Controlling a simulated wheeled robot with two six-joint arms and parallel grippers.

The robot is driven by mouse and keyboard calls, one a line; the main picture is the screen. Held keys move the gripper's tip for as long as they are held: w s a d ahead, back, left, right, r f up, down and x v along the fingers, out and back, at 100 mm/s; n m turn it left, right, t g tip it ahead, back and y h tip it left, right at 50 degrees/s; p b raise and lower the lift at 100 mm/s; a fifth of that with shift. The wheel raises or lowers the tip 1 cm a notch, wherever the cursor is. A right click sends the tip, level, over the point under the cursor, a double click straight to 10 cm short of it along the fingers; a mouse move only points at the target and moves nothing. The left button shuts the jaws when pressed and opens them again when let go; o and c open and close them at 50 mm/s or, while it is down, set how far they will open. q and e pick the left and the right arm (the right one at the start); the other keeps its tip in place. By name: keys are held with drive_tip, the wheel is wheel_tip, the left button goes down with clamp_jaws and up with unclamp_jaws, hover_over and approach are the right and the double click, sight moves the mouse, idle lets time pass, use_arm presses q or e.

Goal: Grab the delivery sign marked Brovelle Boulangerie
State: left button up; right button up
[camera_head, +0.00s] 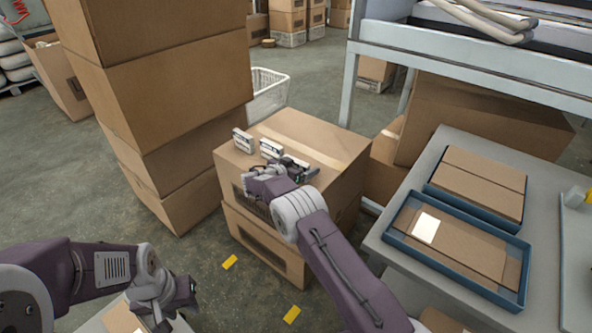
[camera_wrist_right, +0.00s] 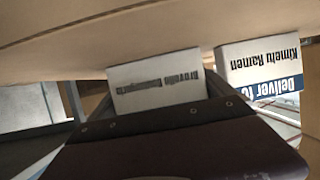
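The sign marked Brovelle Boulangerie (camera_wrist_right: 158,81) shows upside down in the right wrist view, a small white block with dark lettering. In the head view a white sign (camera_head: 293,161), likely the same one, stands on the stacked cardboard box and is partly hidden by my right gripper (camera_head: 296,172). In the wrist view the dark fingers of my right gripper (camera_wrist_right: 150,100) stand either side of the Brovelle sign, with a gap at the left. My left gripper (camera_head: 176,303) is low at the lower left, empty and apparently open, away from the signs.
A Kimelu Ramen sign (camera_wrist_right: 262,66) stands close beside, in the head view (camera_head: 271,148). Another sign (camera_head: 243,140) is farther left. They stand on a cardboard box (camera_head: 335,185). A tall carton stack (camera_head: 160,90) is left; a table with blue trays (camera_head: 455,285) is right.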

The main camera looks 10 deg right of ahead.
drive_tip(key=c, duration=0.7)
drive_tip(key=shift+r, duration=0.2)
wheel_tip(320, 180, up, 4)
drive_tip(key=shift+r+p, duration=0.25)
drive_tip(key=shift+p, duration=0.65)
drive_tip(key=s+r, duration=0.2)
drive_tip(key=s, duration=0.2)
drive_tip(key=s+r, duration=0.2)
drive_tip(key=s, duration=0.1)
drive_tip(key=s+a+r+p, duration=0.1)
drive_tip(key=s+r, duration=0.1)
drive_tip(key=s, duration=0.2)
drive_tip(key=shift+s, duration=0.3)
